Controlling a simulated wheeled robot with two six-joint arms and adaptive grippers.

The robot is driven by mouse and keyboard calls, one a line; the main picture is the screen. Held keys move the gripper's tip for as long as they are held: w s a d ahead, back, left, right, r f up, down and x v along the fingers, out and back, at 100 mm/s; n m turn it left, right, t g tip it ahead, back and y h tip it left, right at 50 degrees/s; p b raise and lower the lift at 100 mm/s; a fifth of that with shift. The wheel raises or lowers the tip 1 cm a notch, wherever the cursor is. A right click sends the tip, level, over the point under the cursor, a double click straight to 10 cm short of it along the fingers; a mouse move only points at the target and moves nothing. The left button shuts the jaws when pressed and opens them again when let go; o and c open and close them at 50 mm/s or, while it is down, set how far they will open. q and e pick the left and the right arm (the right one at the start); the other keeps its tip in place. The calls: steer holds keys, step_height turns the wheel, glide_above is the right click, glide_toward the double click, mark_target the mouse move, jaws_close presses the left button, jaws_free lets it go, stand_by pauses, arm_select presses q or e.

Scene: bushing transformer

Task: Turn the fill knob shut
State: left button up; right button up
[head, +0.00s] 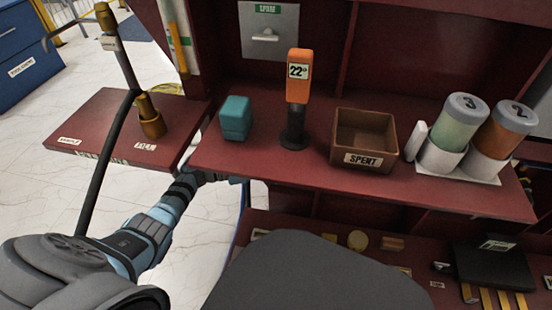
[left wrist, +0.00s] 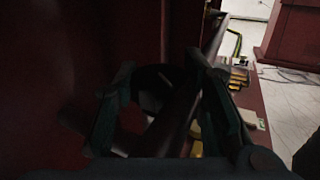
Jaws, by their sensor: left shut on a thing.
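A brass fitting (head: 150,120) stands on the red side shelf, behind a small white label that seems to read FILL (head: 145,147). My left arm reaches from the lower left to below the edge of the main shelf, where its gripper is mostly hidden in the head view. In the dark left wrist view, the fingers of my left gripper (left wrist: 160,110) are closed around a dark rounded part (left wrist: 160,82). I cannot tell for sure whether this part is the fill knob. My right gripper is not in view.
On the main red shelf (head: 250,160) stand a teal block (head: 236,118), an orange tool marked 22 (head: 298,82), a box marked SPENT (head: 365,140) and canisters 3 (head: 460,122) and 2 (head: 508,128). A black hose (head: 102,160) hangs at left. The pale floor (head: 50,185) is open.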

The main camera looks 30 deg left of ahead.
arm_select(q)
steer(key=shift+d+m+g+h, duration=0.1)
steer(key=shift+m+g+h, duration=0.3)
steer(key=shift+g, duration=0.1)
steer(key=o, duration=1.2)
steer(key=shift+c, duration=0.2)
steer(key=v, duration=1.2)
